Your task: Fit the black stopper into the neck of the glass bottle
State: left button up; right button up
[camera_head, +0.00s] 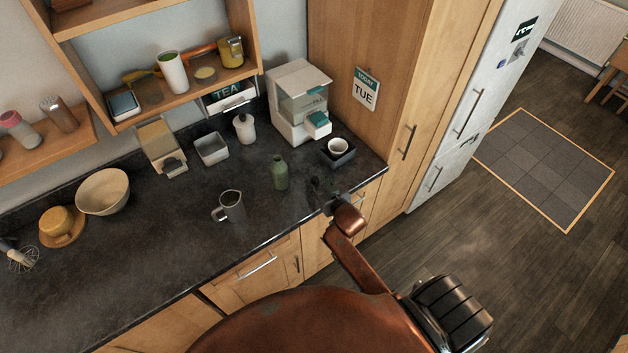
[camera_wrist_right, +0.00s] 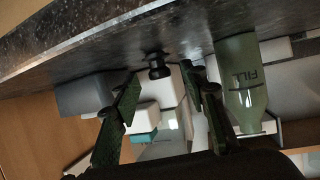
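The green glass bottle (camera_head: 280,172) stands upright on the dark counter, left of my right gripper (camera_head: 322,188). In the wrist view, which looks upside down, the bottle (camera_wrist_right: 240,85) shows at the right with "FILL" on its side. The black stopper (camera_wrist_right: 157,66) stands on the counter in the wrist view, between and just beyond the fingertips of my right gripper (camera_wrist_right: 160,84). The fingers are spread, with gaps to the stopper on both sides. In the head view I cannot pick the stopper out from the dark gripper. My left gripper is not in view.
A metal jug (camera_head: 232,205) stands left of the bottle. The counter's front edge is close to the gripper. Bare counter lies at the left front.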

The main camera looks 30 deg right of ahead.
jog(key=x, duration=0.2)
jog(key=shift+w+f, duration=0.2)
jog(key=shift+w, duration=0.1)
jog(key=c, duration=0.5)
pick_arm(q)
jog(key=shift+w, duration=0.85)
pick_arm(e)
jog(key=c, duration=0.4)
